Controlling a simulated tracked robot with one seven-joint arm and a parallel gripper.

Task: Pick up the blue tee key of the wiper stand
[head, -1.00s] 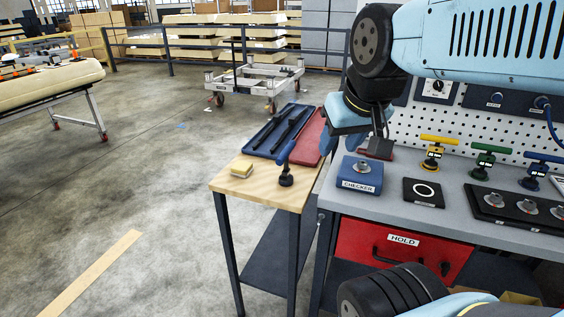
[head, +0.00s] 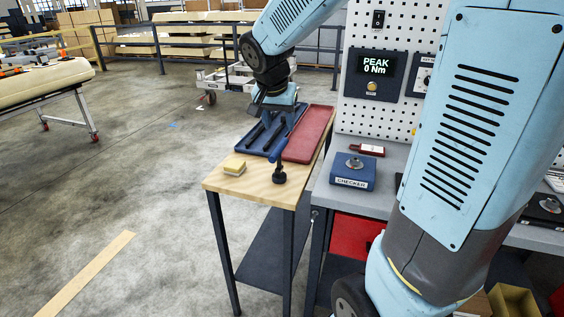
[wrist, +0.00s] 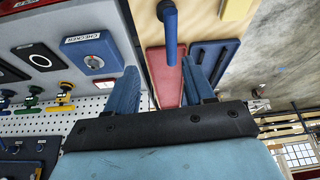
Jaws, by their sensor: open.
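The blue tee key (head: 273,147) stands upright on a round black foot at the front of the wooden stand (head: 222,184). Its blue bar (wrist: 171,35) shows in the wrist view, ahead of and between the two fingers. My gripper (head: 270,105) is over the far part of the stand, above the trays, and is apart from the key. In the wrist view my gripper (wrist: 163,85) is open with nothing between its blue fingers. The lower part of the key is partly hidden by its bar in the wrist view.
A blue tray (head: 248,141) with black wiper arms and a red tray (head: 311,138) lie behind the key. A yellow sponge (head: 234,167) lies to its left. The grey bench with the checker box (head: 353,172) stands at right. Yellow and green tee keys (wrist: 63,97) show on the bench.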

